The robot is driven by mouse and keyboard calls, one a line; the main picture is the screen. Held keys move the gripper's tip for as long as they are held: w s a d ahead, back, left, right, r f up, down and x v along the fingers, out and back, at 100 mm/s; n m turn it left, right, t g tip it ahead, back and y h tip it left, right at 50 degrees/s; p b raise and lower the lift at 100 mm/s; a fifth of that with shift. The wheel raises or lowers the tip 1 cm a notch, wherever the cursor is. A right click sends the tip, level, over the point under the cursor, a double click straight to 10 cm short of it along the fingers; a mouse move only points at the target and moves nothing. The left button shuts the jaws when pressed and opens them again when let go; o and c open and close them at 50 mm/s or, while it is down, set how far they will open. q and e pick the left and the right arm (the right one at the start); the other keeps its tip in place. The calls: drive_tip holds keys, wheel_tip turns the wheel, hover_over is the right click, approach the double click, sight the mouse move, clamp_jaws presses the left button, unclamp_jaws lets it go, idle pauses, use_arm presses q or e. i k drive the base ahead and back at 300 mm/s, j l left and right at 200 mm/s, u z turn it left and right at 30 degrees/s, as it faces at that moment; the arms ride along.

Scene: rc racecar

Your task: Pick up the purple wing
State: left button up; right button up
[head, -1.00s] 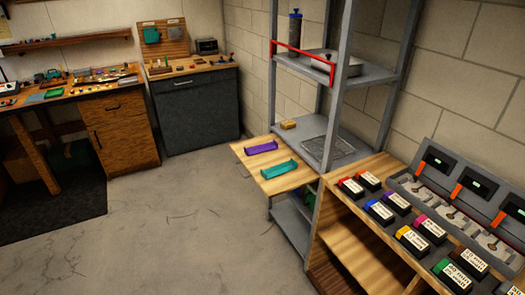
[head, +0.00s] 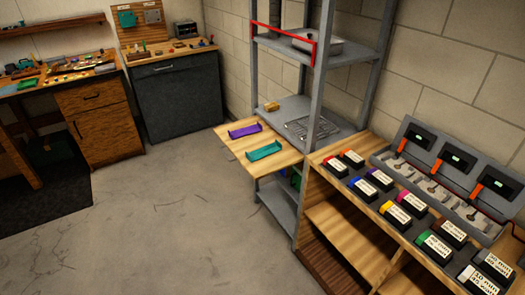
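The purple wing (head: 245,131) is a small tray-like piece with raised ends. It lies on a light wooden board (head: 233,152) that juts out from the left side of the grey metal shelf unit. A teal wing (head: 264,150) of the same shape lies just in front of it, a small gap apart. Neither of my grippers is in the head view.
The grey shelf unit (head: 288,212) holds a yellow block (head: 272,106) and a wire rack (head: 312,128). A wooden rack with labelled black boxes (head: 411,204) and a grey charger station (head: 440,185) stand at right. Workbenches line the back left. The concrete floor (head: 165,225) in front is clear.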

sight(244, 132)
drive_tip(key=i+j, duration=0.35)
drive_tip(key=i+j+u, duration=0.1)
drive_tip(key=i+j, duration=0.25)
drive_tip(key=i, duration=0.2)
drive_tip(key=i+j, duration=0.3)
drive_tip(key=i, duration=0.15)
drive_tip(key=i+j+u, duration=0.1)
drive_tip(key=i+j, duration=0.2)
drive_tip(key=i, duration=0.2)
drive_tip(key=i+j, duration=0.25)
drive_tip(key=i, duration=0.2)
